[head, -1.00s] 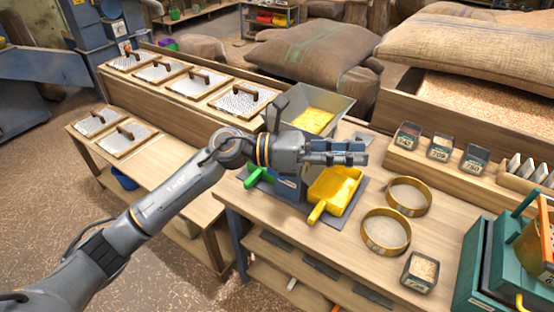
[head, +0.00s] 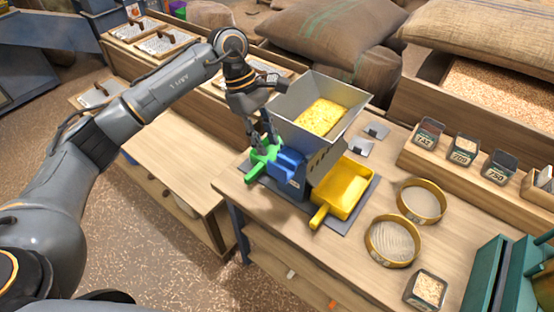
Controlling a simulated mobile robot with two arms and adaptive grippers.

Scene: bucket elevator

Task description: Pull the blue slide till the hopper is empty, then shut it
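The grey hopper (head: 345,107) stands on the table with a yellow mass (head: 321,117) in it. Under it is a blue block (head: 289,166) with a small label; I cannot tell whether this is the slide. A green handle-like part (head: 248,177) sticks out to its left. My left gripper (head: 264,143) points down at the green part, its fingers apart; the tips are close above or beside it, contact unclear. A yellow scoop-like tray (head: 345,188) lies right of the blue block, its handle toward the front. My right gripper is not in view.
Two round sieves (head: 392,241) and a small grain box (head: 427,288) stand right of the tray. Two small metal plates (head: 377,130) lie behind it. Labelled boxes (head: 464,149) stand on a wooden ledge. A teal machine (head: 510,270) fills the lower right corner.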

